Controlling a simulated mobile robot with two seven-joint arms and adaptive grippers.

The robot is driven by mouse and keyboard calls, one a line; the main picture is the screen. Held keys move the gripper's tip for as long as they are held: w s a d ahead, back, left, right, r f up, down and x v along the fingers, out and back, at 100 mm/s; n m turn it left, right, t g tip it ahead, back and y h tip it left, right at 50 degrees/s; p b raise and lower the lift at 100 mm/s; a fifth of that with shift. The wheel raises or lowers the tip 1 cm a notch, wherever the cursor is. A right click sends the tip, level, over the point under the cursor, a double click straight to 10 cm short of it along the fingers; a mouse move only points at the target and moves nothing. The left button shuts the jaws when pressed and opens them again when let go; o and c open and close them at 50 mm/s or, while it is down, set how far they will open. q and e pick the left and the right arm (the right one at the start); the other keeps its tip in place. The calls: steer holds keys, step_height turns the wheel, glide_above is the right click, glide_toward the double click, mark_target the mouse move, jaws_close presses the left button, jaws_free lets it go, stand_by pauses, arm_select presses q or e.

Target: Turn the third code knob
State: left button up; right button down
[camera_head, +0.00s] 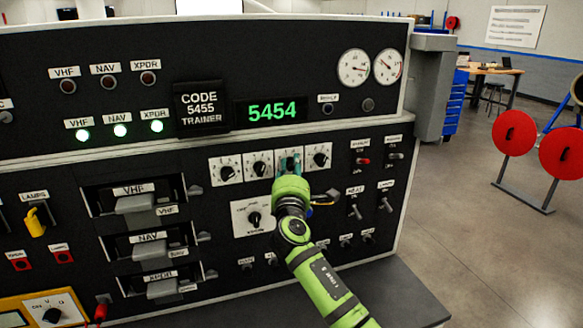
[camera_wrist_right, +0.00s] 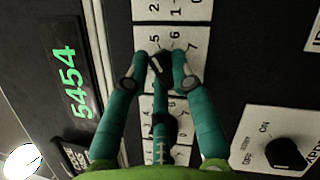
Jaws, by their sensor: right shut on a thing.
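Four white-plated code knobs sit in a row on the black panel in the head view: first (camera_head: 228,173), second (camera_head: 260,168), third and fourth (camera_head: 319,157). My right gripper (camera_head: 289,164) is at the third, its teal fingers covering most of it. In the right wrist view the fingers close around the black third code knob (camera_wrist_right: 158,66). The green display (camera_head: 272,111) reads 5454; it also shows in the wrist view (camera_wrist_right: 72,82). The trainer plate (camera_head: 201,106) reads CODE 5455. My left gripper is out of view.
A larger knob on a white plate (camera_head: 254,218) sits below the code knobs. Toggle switches (camera_head: 355,211) stick out to their right, and handled modules (camera_head: 135,203) lie to the left. Open floor (camera_head: 460,220) extends right of the console.

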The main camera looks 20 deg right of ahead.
stand_by(0.3)
steer(key=c, duration=1.3)
jaws_free()
steer(key=v, duration=1.2)
